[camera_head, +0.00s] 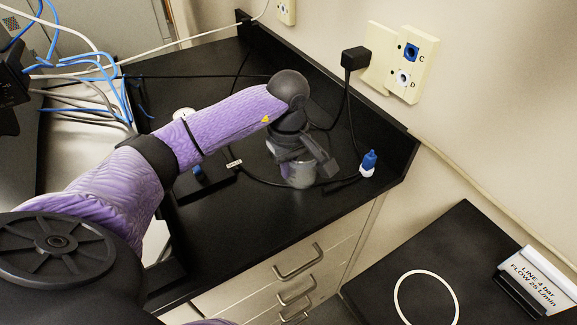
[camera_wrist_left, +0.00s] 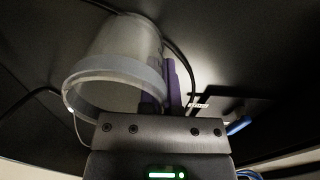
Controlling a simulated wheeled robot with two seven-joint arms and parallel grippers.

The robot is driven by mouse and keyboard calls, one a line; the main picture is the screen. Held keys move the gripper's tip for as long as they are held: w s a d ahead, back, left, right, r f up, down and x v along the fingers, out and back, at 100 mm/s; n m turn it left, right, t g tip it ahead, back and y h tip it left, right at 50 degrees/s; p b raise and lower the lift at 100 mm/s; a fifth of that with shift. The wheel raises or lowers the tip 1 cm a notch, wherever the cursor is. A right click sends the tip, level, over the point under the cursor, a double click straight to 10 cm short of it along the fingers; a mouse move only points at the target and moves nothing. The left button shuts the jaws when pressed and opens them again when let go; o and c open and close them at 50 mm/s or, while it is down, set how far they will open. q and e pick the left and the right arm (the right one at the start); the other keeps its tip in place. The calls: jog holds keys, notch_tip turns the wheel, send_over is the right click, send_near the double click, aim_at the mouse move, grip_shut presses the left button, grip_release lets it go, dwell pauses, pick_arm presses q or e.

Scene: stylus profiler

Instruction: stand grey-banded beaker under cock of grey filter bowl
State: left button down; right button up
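The grey-banded beaker (camera_head: 298,174) is clear, with a grey band near its rim, and is upright over the black bench in the head view. It also shows large in the left wrist view (camera_wrist_left: 112,45), mouth towards the camera. My left gripper (camera_head: 318,160) is at the beaker's rim, partly covering it. In the left wrist view its purple fingers (camera_wrist_left: 161,92) are close together, one on each side of the beaker wall, and appear shut on it. I cannot tell whether the beaker's base touches the bench. I cannot make out the grey filter bowl or its cock. My right gripper is not in view.
A small blue-and-white bottle (camera_head: 368,164) stands right of the beaker. Black cables cross the bench (camera_head: 285,220). A dark device (camera_head: 215,186) is partly hidden under my arm. At right, a lower black surface holds a white ring (camera_head: 427,273) and a sign (camera_head: 540,279).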

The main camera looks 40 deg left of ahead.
pick_arm(q)
jog(key=c, duration=1.2)
grip_release()
jog(key=shift+f, duration=0.1)
jog(key=o, duration=0.4)
notch_tip(320, 180, up, 12)
jog(key=shift+r+p, duration=0.2)
jog(key=shift+p, duration=0.9)
